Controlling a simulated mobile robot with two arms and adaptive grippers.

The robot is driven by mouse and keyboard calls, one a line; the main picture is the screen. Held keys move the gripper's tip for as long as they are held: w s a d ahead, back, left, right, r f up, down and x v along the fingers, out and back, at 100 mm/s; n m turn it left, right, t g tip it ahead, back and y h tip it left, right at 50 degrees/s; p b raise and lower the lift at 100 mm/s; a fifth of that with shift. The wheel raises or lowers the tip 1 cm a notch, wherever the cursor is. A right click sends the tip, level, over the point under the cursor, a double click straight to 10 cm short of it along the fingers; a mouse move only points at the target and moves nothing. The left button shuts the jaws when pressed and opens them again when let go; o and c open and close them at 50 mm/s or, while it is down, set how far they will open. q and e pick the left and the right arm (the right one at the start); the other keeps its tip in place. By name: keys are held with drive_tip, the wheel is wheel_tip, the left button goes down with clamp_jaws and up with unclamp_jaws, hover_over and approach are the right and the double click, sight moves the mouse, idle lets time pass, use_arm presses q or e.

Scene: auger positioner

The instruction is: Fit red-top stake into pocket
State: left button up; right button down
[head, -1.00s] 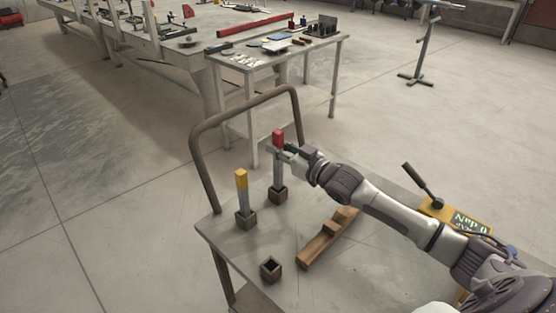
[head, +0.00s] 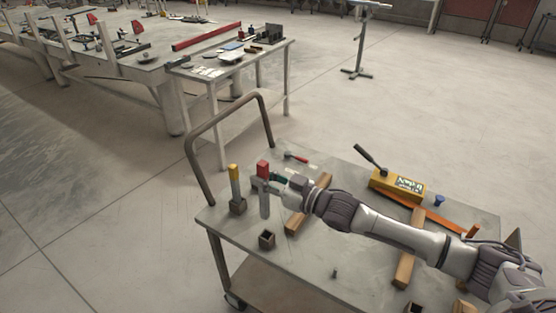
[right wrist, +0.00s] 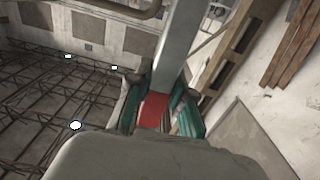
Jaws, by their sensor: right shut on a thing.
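The red-top stake (head: 264,200) is upright in my right gripper (head: 272,180). Its grey lower end is out of its pocket and appears to hang over the cart top, though the exact gap is unclear. In the right wrist view, the teal fingers (right wrist: 160,108) are shut on the red part (right wrist: 154,109), and the grey shaft (right wrist: 178,45) runs away from them. An empty square pocket (head: 267,240) stands on the cart nearer the front. My left gripper is not in view.
A yellow-top stake (head: 235,180) stands in a pocket left of the held stake. Wooden blocks (head: 310,205), a yellow box with a lever (head: 397,185) and an orange bar (head: 430,212) lie on the cart (head: 330,265). The tubular handle (head: 195,160) rises at its far left.

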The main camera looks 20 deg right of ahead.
sight(266, 198)
drive_tip(key=shift+s+f+b, duration=0.15)
drive_tip(key=shift+f+b, duration=0.45)
drive_tip(key=shift+f, duration=0.4)
drive_tip(key=shift+s+f+b, duration=0.2)
drive_tip(key=shift+f+b, duration=0.35)
drive_tip(key=shift+f, duration=0.45)
drive_tip(key=shift+s+f+b, duration=0.15)
drive_tip(key=shift+f+b, duration=0.45)
drive_tip(key=shift+f, duration=0.4)
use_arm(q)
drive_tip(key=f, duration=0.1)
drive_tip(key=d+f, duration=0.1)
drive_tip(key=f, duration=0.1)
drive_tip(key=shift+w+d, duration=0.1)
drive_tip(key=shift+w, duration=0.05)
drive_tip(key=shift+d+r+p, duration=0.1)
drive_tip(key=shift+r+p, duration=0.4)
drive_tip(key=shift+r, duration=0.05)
